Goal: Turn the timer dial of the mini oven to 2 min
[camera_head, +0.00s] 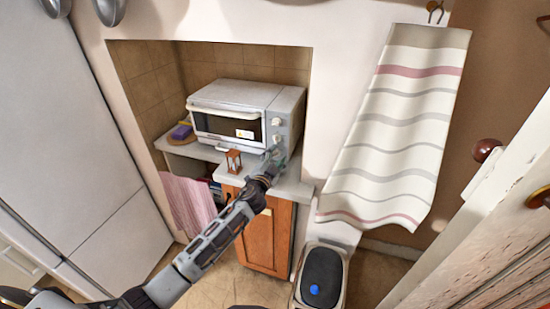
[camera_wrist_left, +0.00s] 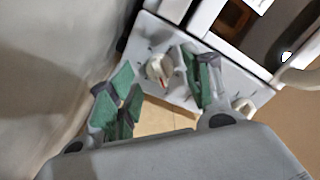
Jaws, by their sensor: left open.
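The white mini oven (camera_head: 240,105) stands on a counter in a tiled niche, door closed. Its grey control panel on the right side carries pale dials; an upper dial (camera_head: 277,122) shows in the head view, and my gripper covers the lower part. My left gripper (camera_head: 272,160) is open in front of the lower panel. In the left wrist view its green-padded fingers (camera_wrist_left: 160,88) stand apart, with one pale dial (camera_wrist_left: 158,68) showing between them. Another dial (camera_wrist_left: 243,108) lies right of the fingers. I cannot tell which is the timer or read its marks. My right gripper is not visible.
A small wooden-framed hourglass (camera_head: 233,161) stands on the counter (camera_head: 205,152) before the oven. A purple and yellow item (camera_head: 181,131) lies left of the oven. A striped towel (camera_head: 400,120) hangs on the right. A bin (camera_head: 322,275) stands below.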

